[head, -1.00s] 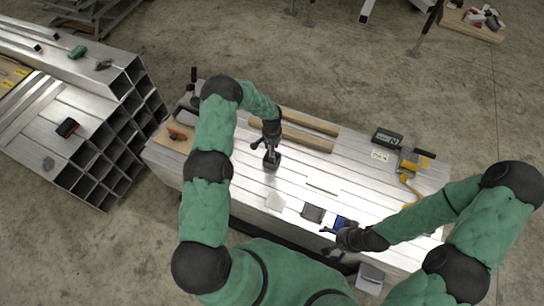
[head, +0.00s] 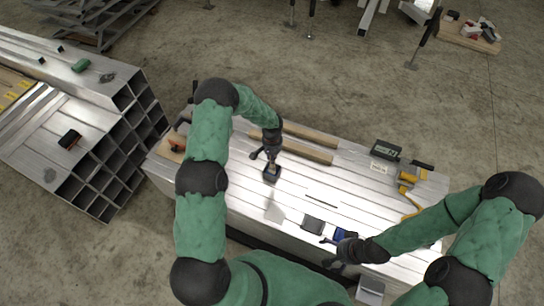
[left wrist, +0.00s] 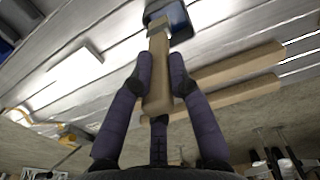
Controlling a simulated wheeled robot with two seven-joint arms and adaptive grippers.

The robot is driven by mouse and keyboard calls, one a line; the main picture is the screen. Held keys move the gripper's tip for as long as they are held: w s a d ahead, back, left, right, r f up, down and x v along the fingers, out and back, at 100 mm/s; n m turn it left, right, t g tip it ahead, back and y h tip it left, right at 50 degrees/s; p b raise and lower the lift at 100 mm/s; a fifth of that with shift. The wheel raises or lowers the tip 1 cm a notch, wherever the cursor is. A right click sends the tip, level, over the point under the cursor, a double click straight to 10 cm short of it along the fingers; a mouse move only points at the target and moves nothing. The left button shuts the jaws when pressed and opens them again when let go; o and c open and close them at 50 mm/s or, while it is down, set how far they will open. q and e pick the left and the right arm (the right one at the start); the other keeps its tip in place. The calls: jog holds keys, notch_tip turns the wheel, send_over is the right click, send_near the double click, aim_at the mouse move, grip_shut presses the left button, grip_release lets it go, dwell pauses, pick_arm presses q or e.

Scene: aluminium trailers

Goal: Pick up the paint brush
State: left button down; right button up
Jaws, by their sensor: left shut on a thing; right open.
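The paint brush shows in the left wrist view as a pale wooden handle (left wrist: 158,82) with its far end at a dark blue cup (left wrist: 176,18). My left gripper (head: 270,159) is shut on the handle, with its fingers on both sides of it in the left wrist view (left wrist: 160,84). The dark cup (head: 271,174) is just below the gripper in the head view. The bristles are hidden, and I cannot tell whether the brush is clear of the cup. My right gripper (head: 336,250) is open near the table's front edge, beside a blue item (head: 344,236).
The metal table (head: 235,190) carries two wooden bars (head: 304,151) behind my left gripper, a dark square pad (head: 313,225), a digital meter (head: 386,149) and a yellow tool (head: 411,178). Stacked aluminium tubes (head: 112,160) stand at left.

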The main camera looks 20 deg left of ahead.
pick_arm(q)
jog(key=s+d+r, duration=0.5)
jog(key=s+r, duration=0.3)
jog(key=s, duration=0.3)
jog(key=w+a+f+t+h+p, duration=0.1)
jog(key=w+a+f+t+h, duration=0.2)
jog(key=w+a+f+t, duration=0.3)
jog(key=a+f, duration=0.2)
jog(key=a, duration=0.1)
jog(key=shift+w+a+h+p, duration=0.3)
jog(key=shift+w, duration=0.05)
notch_tip(320, 180, down, 6)
jog(key=b, duration=0.5)
jog(key=shift+f+b, duration=0.5)
dwell(0.7)
dwell(1.2)
